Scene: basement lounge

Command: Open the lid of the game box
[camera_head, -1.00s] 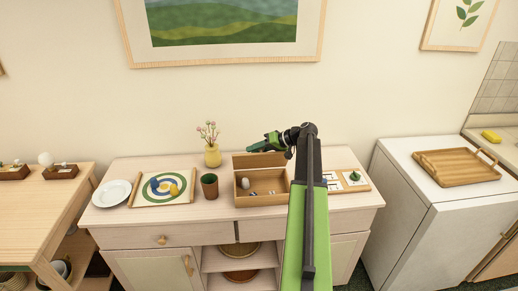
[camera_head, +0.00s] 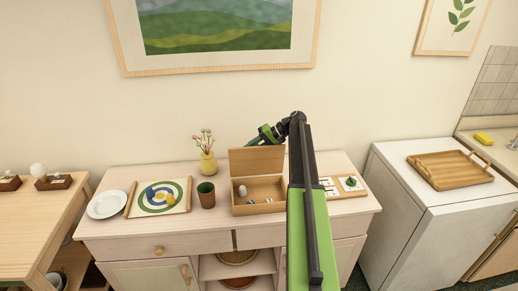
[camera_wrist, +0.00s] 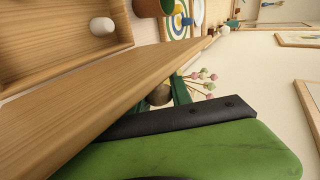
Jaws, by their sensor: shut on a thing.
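In the wrist view the lid (camera_wrist: 110,95) runs diagonally across the picture. A round brown knob (camera_wrist: 159,95) on the lid sits between the green fingers of my gripper (camera_wrist: 165,93), which is shut on it. My arm hides part of the box's right side.
A target mat (camera_head: 158,198) and plate (camera_head: 106,204) lie farther left. A game board (camera_head: 346,187) lies to the right.

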